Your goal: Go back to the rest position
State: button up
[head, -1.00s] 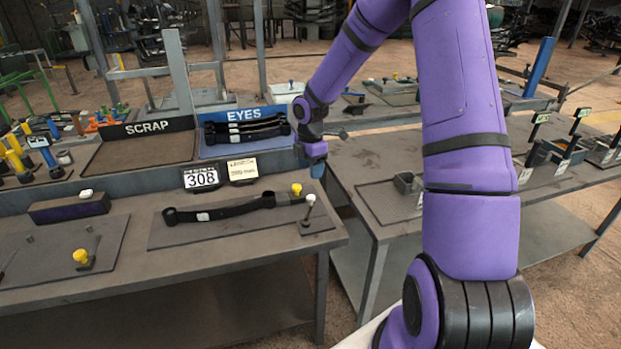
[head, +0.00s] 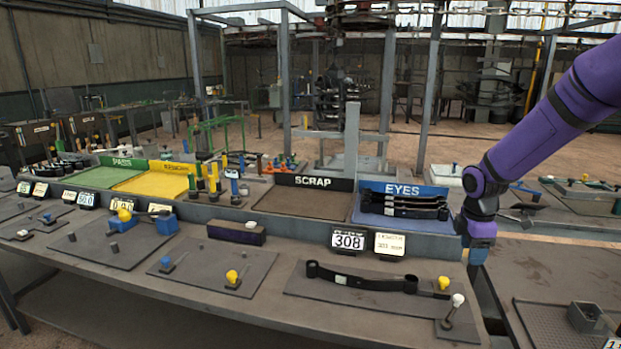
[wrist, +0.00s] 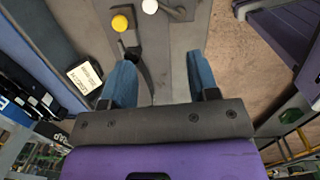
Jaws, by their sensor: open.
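My gripper (wrist: 163,80) is open and empty in the wrist view, its two blue fingers spread apart over the bench edge. In the head view my gripper (head: 479,250) hangs at the right, beside the right end of the blue EYES tray (head: 440,224). My purple arm comes in from the upper right. A black leaf spring with an eye at its end (head: 345,277) lies on a dark plate on the bench, apart from my gripper. Several black springs (head: 405,203) are stacked in the EYES tray.
A yellow knob (head: 443,283) and a white-topped peg (head: 458,300) stand near the spring's right end. The SCRAP tray (head: 300,205) is bare. Displays, including one reading 308 (head: 348,240), line the bench. A second bench (head: 560,270) stands at the right, across a gap.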

jog(key=s+a+r+m+t+h, duration=0.1)
jog(key=s+a+r+m, duration=0.25)
jog(key=s+r, duration=0.4)
jog(key=s+a+r+m+t, duration=0.1)
jog(key=s+a+r+m, duration=0.2)
jog(key=s+r+m, duration=0.45)
jog(key=s+a+r+m+t+y, duration=0.1)
jog(key=s+r+m, duration=0.1)
jog(key=s, duration=0.5)
jog(key=s+a+r+m+t+y, duration=0.1)
jog(key=s+r, duration=0.3)
jog(key=s, duration=0.4)
jog(key=shift+s+a+r+m+t, duration=0.15)
jog(key=shift+a+r+m+t, duration=0.25)
jog(key=shift+a+m, duration=0.4)
